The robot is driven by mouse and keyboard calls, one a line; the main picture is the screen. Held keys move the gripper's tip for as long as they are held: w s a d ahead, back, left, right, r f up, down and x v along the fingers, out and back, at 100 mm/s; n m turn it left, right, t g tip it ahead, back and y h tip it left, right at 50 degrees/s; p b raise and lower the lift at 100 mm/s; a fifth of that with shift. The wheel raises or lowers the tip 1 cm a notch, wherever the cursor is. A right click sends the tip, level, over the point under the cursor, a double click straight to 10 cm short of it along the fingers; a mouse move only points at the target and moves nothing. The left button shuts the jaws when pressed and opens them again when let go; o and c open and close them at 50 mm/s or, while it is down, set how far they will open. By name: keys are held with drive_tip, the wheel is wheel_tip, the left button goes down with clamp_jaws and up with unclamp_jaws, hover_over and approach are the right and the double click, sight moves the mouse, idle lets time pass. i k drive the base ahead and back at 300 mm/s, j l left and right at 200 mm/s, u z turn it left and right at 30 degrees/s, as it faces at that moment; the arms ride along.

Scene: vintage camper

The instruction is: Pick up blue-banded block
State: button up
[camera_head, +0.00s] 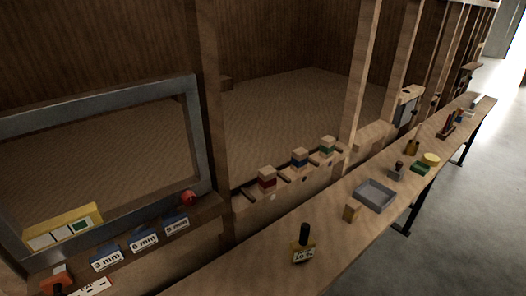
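The blue-banded block (300,159) is a wooden block with a blue band around it. It stands on a narrow wooden ledge (252,216) along the wall frame, in the middle of a row. The red-banded block (267,179) stands to its left and nearer. The green-banded block (327,147) stands to its right and farther. Dark short pieces lie on the ledge between the blocks. My gripper is not in view.
A long wooden bench (262,264) runs in front of the ledge. On it are a black-topped labelled item (303,246), a small tan block (351,211) and a grey tray (375,195). Labelled blue boxes (143,240) and a red ball (188,198) are at left.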

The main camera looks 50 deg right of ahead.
sight(300, 156)
drive_tip(key=l+z, duration=0.25)
drive_tip(key=l, duration=0.65)
drive_tip(key=i+l+z, duration=0.2)
drive_tip(key=l, duration=0.65)
drive_tip(key=k, duration=0.1)
